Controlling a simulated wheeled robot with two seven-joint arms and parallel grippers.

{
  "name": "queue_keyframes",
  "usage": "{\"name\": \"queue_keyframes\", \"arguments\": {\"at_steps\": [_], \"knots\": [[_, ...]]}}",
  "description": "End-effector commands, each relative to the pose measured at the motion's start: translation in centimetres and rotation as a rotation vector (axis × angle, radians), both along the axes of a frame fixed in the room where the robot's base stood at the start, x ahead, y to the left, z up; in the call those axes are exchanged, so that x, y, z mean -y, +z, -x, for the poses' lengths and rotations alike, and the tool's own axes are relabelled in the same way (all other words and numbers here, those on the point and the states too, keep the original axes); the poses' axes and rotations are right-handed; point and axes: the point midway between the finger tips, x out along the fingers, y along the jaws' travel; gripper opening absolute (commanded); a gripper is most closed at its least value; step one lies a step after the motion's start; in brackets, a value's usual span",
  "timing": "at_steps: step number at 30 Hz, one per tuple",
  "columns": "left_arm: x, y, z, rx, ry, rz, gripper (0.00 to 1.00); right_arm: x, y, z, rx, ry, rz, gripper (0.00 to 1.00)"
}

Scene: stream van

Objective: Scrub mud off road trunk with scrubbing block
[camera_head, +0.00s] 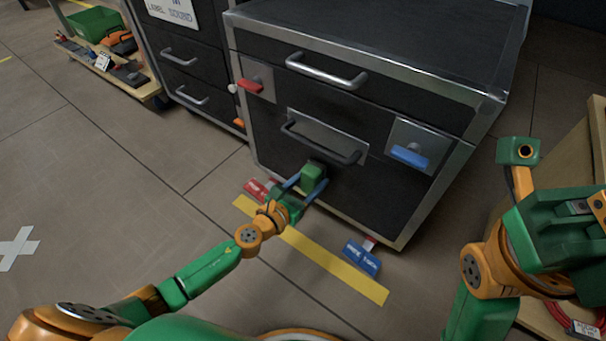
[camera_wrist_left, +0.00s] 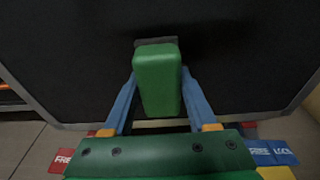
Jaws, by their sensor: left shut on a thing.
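The road trunk (camera_head: 350,119) is a large black case with metal edges, standing on the floor ahead of me. Its dark front panel also fills the left wrist view (camera_wrist_left: 235,60). My left gripper (camera_head: 307,186) is shut on the green scrubbing block (camera_head: 313,176), low on the trunk's front below the middle handle. In the left wrist view the block (camera_wrist_left: 158,80) sits between the two blue fingers, with its dark far end at the panel; I cannot tell if it touches. I cannot make out mud clearly. My right arm is at the right edge; its fingertips are not visible.
A red latch (camera_head: 250,86) and a blue latch (camera_head: 409,156) are on the trunk's front. Another dark case stands left, beside a low wooden cart (camera_head: 140,90).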

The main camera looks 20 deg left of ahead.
Motion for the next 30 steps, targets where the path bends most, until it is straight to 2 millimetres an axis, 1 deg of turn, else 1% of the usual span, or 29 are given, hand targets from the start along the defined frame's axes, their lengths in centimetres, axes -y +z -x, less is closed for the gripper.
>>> {"name": "queue_keyframes", "arguments": {"at_steps": [2,7,13,16,22,30], "knots": [[0.8,0.2,0.3,0.000,-0.001,0.003,0.06,0.0,0.4,0.0,0.000,0.000,0.000,0.00],[1.5,0.1,0.6,0.000,0.000,0.000,0.06,0.0,0.5,0.0,0.000,0.000,0.000,0.00],[3.8,0.1,1.2,-0.001,-0.002,0.003,0.06,0.0,1.0,0.0,0.000,0.000,0.000,0.00],[4.5,0.1,1.4,0.000,-0.001,0.000,0.06,0.0,1.1,0.0,0.000,0.000,0.000,0.00],[3.9,-0.1,1.4,0.000,0.000,-0.001,0.06,0.0,0.9,0.0,0.000,0.000,0.000,0.00],[1.0,-0.1,0.4,0.001,0.001,-0.003,0.06,0.0,0.3,0.0,0.000,0.000,0.000,0.00]]}}
